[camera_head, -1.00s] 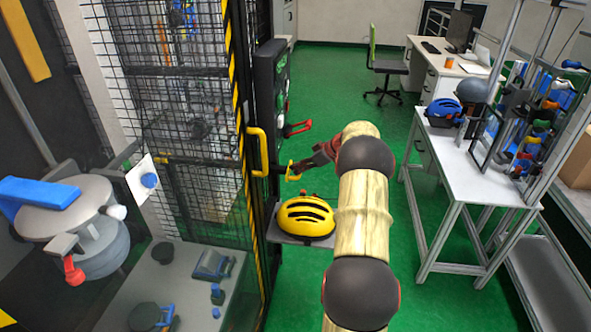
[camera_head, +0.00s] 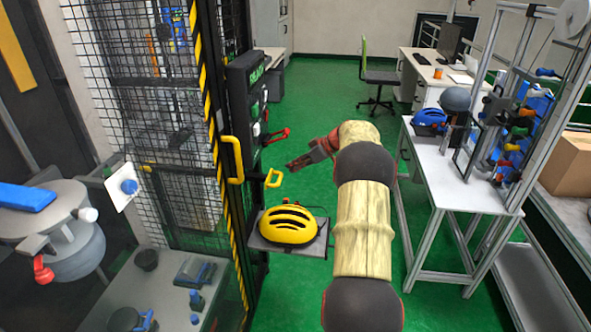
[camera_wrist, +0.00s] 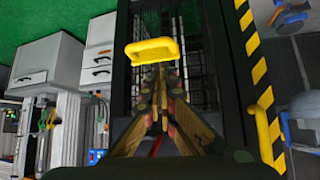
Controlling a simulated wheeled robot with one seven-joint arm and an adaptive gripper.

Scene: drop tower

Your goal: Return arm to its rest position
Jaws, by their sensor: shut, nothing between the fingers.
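My gripper (camera_head: 297,164) is shut and empty at the end of my outstretched arm. In the head view it hangs in front of the tower's dark side post, above and behind the yellow helmet, just right of a small yellow handle (camera_head: 274,178). A gap shows between the fingertips and that handle. In the wrist view my gripper (camera_wrist: 160,72) points at the yellow handle (camera_wrist: 152,50), which appears just beyond its tips. My arm's upper links reach up from the bottom of the head view.
A yellow helmet (camera_head: 288,225) sits on a small shelf (camera_head: 262,243) on the caged tower. A larger yellow handle (camera_head: 233,160) and a red lever (camera_head: 276,136) stick out nearby. A white table (camera_head: 455,178) with a blue helmet (camera_head: 430,118) stands right. Green floor between is clear.

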